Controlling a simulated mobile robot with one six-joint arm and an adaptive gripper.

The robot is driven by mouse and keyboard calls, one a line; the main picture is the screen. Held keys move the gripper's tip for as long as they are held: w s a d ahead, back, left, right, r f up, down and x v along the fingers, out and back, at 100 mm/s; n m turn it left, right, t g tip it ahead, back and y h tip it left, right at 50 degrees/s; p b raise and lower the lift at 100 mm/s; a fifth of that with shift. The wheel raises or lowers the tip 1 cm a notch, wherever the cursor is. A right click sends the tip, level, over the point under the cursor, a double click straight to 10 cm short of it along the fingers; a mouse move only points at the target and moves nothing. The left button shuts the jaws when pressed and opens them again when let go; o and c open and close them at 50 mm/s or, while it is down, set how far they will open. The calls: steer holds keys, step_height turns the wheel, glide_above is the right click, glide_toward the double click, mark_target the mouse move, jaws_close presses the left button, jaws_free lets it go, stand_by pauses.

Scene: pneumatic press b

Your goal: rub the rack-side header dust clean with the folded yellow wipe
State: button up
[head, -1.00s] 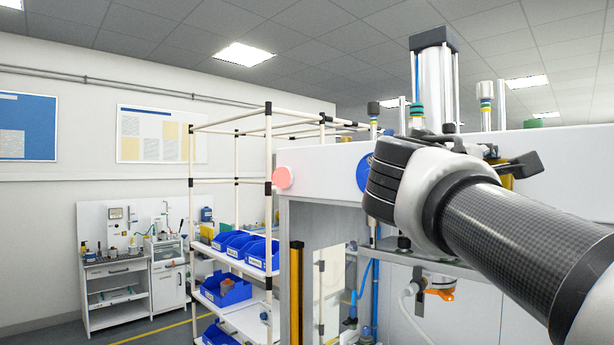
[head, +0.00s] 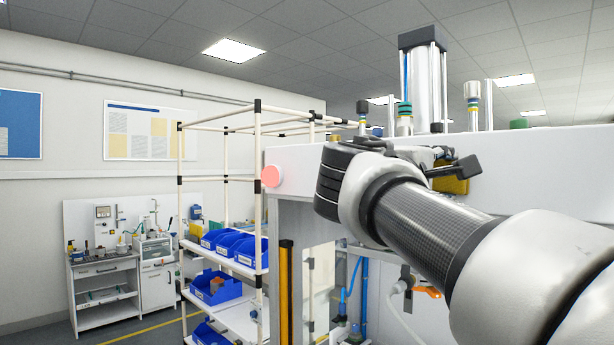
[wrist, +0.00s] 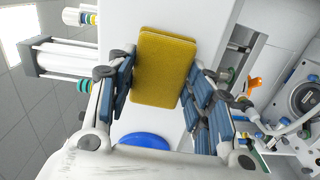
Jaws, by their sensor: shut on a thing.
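The folded yellow wipe (wrist: 165,68) is a flat, mustard-coloured pad between the two blue-padded fingers of my gripper (wrist: 160,80) in the wrist view. My gripper is shut on it. In the head view a part of the wipe (head: 452,181) shows beyond my gripper (head: 450,168), in front of the header. The press header (head: 297,160) is a wide white beam; its face (wrist: 205,28) lies behind the wipe in the wrist view. I cannot tell whether the wipe touches it. I cannot make out any dust; the wipe and my arm hide part of the face.
A pink-red round button (head: 271,176) sits at the header's left end. A silver cylinder (head: 423,85) and fittings stand above the header. A blue disc (wrist: 145,141) is on the header near my gripper. A rack with blue bins (head: 217,288) stands to the left.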

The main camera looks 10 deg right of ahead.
steer(key=shift+b+v, duration=0.75)
steer(key=shift+v, duration=2.25)
steer(key=shift+b+v, duration=0.3)
steer(key=shift+v, duration=1.2)
